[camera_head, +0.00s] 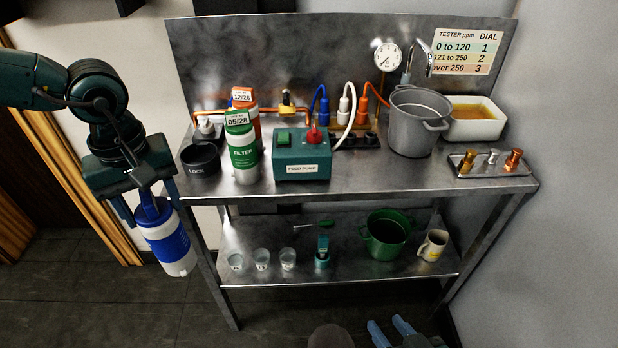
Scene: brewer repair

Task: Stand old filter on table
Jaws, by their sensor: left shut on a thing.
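My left gripper (148,203) is shut on a blue and white filter cartridge (166,240) near its blue top. The cartridge hangs in the air to the left of the steel table (370,181), slightly tilted, with its white end down. It is below the level of the tabletop and clear of it. My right gripper (392,328) shows only in part at the bottom edge, low in front of the table, with its two pale blue fingers apart and nothing seen between them.
A black ring marked LOCK (200,160), a green-labelled filter (242,152), an orange-topped filter (246,102) and the feed pump (301,156) crowd the tabletop's left half. A grey pot (411,125) stands at right. The tabletop's front strip is bare. The lower shelf (350,268) holds cups and a green pot.

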